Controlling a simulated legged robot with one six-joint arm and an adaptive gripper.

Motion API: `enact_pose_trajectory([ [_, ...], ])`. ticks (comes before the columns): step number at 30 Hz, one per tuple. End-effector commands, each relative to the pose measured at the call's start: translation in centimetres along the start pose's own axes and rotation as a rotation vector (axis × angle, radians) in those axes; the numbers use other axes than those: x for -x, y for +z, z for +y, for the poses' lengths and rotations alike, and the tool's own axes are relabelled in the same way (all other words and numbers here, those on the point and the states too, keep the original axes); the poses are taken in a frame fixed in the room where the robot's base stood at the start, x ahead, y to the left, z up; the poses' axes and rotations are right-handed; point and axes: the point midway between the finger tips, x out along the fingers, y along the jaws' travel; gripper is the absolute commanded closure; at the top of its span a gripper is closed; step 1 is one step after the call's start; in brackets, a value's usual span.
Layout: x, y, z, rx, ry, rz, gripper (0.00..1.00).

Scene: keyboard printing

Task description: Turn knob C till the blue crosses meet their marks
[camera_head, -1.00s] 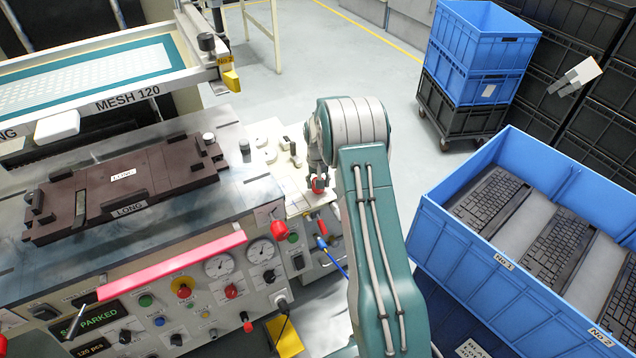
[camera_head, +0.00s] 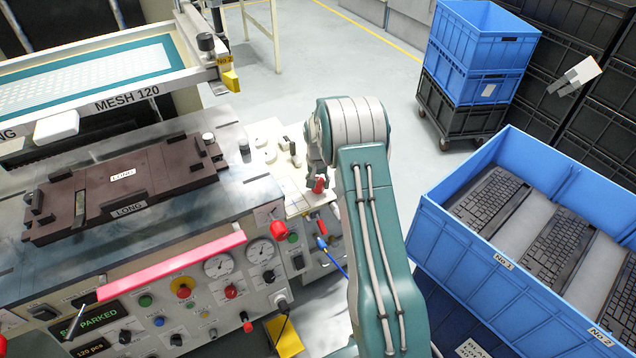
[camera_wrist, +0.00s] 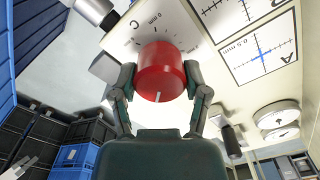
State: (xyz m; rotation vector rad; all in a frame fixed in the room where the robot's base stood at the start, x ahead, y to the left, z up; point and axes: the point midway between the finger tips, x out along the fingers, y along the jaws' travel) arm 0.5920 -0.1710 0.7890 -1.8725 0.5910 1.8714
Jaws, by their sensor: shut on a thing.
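Knob C (camera_wrist: 160,72) is a red cylinder with a white line on its side, seen in the wrist view beside a panel marked C with a mm scale. My gripper (camera_wrist: 159,78) is shut on it, one finger at each side. In the head view the red knob (camera_head: 319,185) shows below my gripper (camera_head: 318,172). A white window (camera_wrist: 261,55) marked A and 0.5 mm holds a blue cross (camera_wrist: 262,56) over black scale lines; I cannot tell whether it meets its mark. A second window (camera_wrist: 222,14) is cut off by the top edge.
The press holds a dark brown fixture (camera_head: 125,185) marked LONG and a screen frame (camera_head: 130,100) marked MESH 120. Other red knobs and gauges (camera_head: 218,266) sit on its front. A blue crate (camera_head: 455,230) with keyboards stands right of my arm. Round pale knobs (camera_wrist: 280,122) lie beside window A.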

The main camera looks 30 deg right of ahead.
Motion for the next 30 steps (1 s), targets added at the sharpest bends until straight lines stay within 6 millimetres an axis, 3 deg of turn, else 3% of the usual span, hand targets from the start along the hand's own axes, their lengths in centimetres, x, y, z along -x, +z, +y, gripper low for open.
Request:
enact_pose_trajectory([
  [1,-0.4,0.3,0.0,0.001,0.002,-0.008,0.27],
  [3,-0.3,0.2,0.0,0.001,0.001,-0.007,0.06],
  [17,0.3,0.1,0.0,0.001,0.0,-0.001,0.06],
  [20,1.6,0.0,0.0,0.001,-0.001,0.001,0.06],
  [30,8.5,0.0,-0.1,0.001,0.0,0.0,0.06],
])
